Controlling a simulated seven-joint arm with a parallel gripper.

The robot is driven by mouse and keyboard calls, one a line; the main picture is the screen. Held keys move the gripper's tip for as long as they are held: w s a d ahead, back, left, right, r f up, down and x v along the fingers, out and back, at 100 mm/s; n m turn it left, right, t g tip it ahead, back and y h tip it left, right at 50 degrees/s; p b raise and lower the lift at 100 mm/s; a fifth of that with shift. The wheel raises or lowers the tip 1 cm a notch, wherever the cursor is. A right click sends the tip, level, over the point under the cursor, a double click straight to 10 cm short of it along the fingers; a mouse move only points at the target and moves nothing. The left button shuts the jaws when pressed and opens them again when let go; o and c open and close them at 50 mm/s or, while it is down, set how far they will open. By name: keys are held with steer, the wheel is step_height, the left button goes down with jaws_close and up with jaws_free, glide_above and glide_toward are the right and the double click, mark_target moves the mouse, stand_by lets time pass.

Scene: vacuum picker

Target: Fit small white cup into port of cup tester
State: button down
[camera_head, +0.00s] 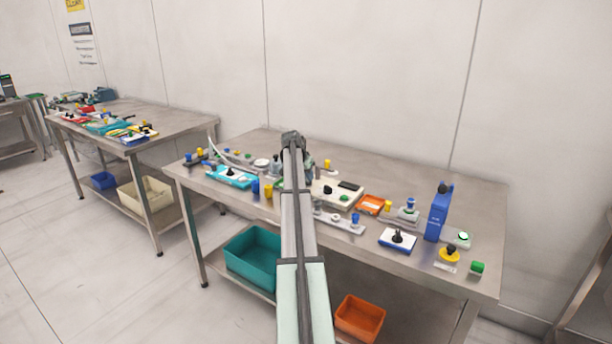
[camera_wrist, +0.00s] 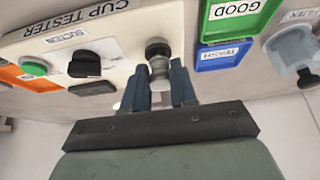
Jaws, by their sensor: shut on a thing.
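The cup tester (camera_wrist: 120,55) is a cream panel at the upper left of the wrist view, marked CUP TESTER and SUCTION. In the head view it is the pale box (camera_head: 325,193) just right of my arm. My gripper (camera_wrist: 161,85) is shut on a small pale, ribbed piece (camera_wrist: 158,70), which looks like the small white cup. A dark round part (camera_wrist: 158,46) adjoins the cup's far end, at the tester's right edge. I cannot tell whether this is the port or whether the cup is seated in it. My arm hides the gripper in the head view.
A green GOOD tray (camera_wrist: 239,6) and blue WASH tray (camera_wrist: 222,56) lie close right of the gripper. A grey-blue fitting (camera_wrist: 292,50) stands farther right. On the tester are a green button (camera_wrist: 34,66) and black knob (camera_wrist: 84,63). A tall blue stand (camera_head: 438,212) is at the bench's right.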

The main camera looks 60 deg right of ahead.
steer(key=shift+f, duration=0.4)
steer(key=c, duration=0.8)
jaws_free()
steer(key=shift+r, duration=0.1)
steer(key=shift+v, duration=2.95)
